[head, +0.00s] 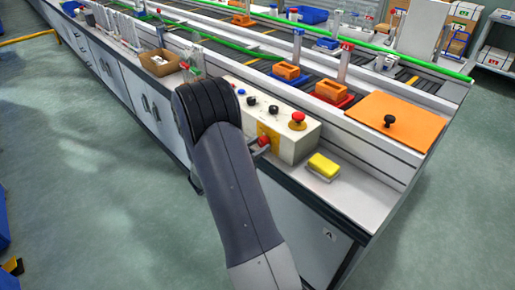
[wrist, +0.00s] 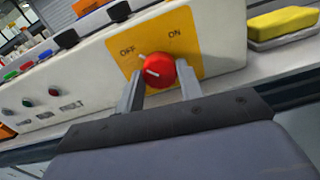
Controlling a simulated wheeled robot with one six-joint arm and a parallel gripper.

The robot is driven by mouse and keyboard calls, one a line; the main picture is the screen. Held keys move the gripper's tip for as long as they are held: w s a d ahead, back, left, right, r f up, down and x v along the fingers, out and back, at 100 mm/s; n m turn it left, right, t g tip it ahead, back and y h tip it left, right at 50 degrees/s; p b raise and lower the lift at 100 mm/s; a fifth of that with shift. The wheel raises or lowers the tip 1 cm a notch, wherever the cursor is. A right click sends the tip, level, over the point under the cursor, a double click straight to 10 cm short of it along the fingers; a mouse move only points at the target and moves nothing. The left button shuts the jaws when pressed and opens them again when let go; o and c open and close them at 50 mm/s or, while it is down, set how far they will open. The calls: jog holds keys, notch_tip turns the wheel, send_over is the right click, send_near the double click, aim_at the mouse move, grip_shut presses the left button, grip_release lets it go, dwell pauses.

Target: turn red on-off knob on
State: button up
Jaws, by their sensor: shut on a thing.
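The red on-off knob (wrist: 159,69) sits on a yellow plate (wrist: 208,40) marked OFF at the upper left and ON at the upper right. A white mark shows on the left part of its face, on the OFF side. My gripper (wrist: 160,83) has one finger on each side of the knob and is shut on it. In the head view, the knob (head: 264,141) shows small on the front of the cream control box (head: 292,147), with my arm hiding much of the gripper.
A red mushroom button (head: 297,119) and black knobs top the box. A yellow sponge (head: 323,166) lies on the bench to its right. An orange board (head: 396,121) with a black knob lies behind. Small coloured buttons (wrist: 28,101) are on the box's left front.

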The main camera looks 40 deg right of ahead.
jog(key=m+b, duration=0.4)
jog(key=b, duration=0.1)
jog(key=shift+f, duration=0.35)
jog(key=m+b, duration=0.5)
jog(key=b, duration=0.3)
jog(key=m+b, duration=0.5)
jog(key=b, duration=0.2)
jog(key=shift+m+b, duration=0.3)
jog(key=m+b, duration=0.2)
jog(key=b, duration=0.1)
jog(key=shift+r+m, duration=0.2)
jog(key=shift+m, duration=0.1)
jog(key=shift+r, duration=0.1)
jog(key=o, duration=1)
